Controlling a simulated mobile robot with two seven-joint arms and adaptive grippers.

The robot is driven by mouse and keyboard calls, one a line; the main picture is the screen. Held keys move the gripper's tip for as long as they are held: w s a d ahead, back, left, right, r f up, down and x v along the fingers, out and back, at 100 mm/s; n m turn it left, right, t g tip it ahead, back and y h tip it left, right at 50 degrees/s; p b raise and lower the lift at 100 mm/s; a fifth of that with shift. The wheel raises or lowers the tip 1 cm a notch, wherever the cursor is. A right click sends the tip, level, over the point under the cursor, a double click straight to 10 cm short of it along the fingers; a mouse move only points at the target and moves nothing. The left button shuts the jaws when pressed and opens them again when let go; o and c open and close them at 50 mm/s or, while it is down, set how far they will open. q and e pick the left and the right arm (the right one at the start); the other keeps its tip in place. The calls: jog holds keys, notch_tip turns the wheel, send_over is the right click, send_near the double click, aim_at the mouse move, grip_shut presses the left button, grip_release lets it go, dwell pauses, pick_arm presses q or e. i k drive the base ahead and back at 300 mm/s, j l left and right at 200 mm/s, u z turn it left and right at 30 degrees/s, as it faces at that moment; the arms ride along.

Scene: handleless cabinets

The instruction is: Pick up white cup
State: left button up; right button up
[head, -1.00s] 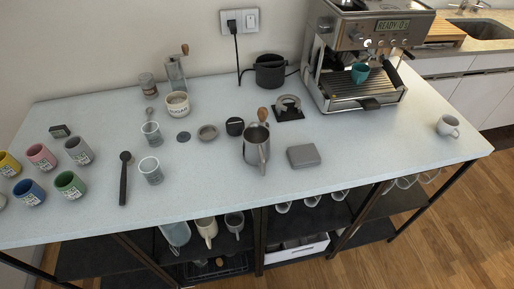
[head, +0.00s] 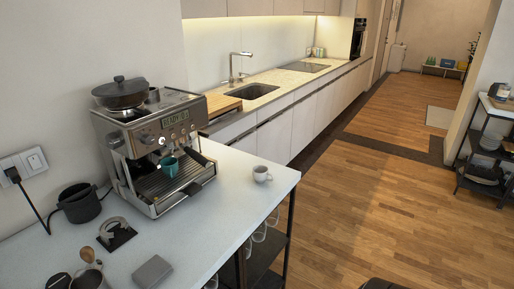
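The white cup (head: 262,174) stands upright near the right end of the pale coffee table (head: 222,217), close to the table's edge. Its handle points right. Nothing touches it, and the table top around it is clear.
An espresso machine (head: 146,139) with a teal cup (head: 169,166) on its tray stands left of the white cup. A grey square box (head: 152,271) lies at the table's front. Glasses hang below the top. Open wooden floor (head: 390,215) lies to the right.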

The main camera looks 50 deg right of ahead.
aim_at(260, 172)
jog(key=z, duration=1.6)
jog(key=i+l, duration=0.4)
jog(key=i+l+u, duration=0.3)
jog(key=u, duration=0.15)
jog(key=i+l+u, duration=0.2)
jog(key=l+u, duration=0.25)
jog(key=u, duration=0.25)
